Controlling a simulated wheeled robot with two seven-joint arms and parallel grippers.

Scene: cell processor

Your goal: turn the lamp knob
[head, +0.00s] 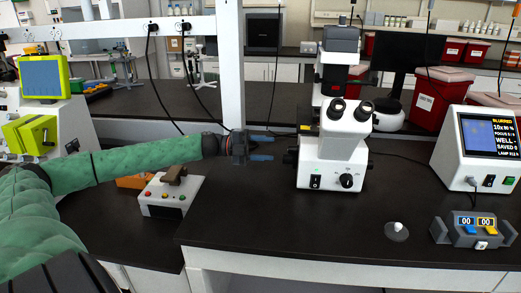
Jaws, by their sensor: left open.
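A white microscope (329,160) with black eyepieces stands on the dark bench right of centre. A round black knob (347,181) with a white mark is on the front of its base, right of a black switch (315,181). I cannot read a label on the knob. Dark side knobs (290,156) stick out on the microscope's left. My left gripper (262,148) is open and empty, its two bluish fingers pointing right, a short gap left of the microscope. It is apart from the front knob. My right gripper is not in view.
A monitor box (478,150) stands at the right, with a grey two-display counter (466,231) and a small round white-topped item (396,231) in front. A button box (166,196) sits below my left arm. Bench in front of the microscope is clear. A white post (231,65) rises behind my gripper.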

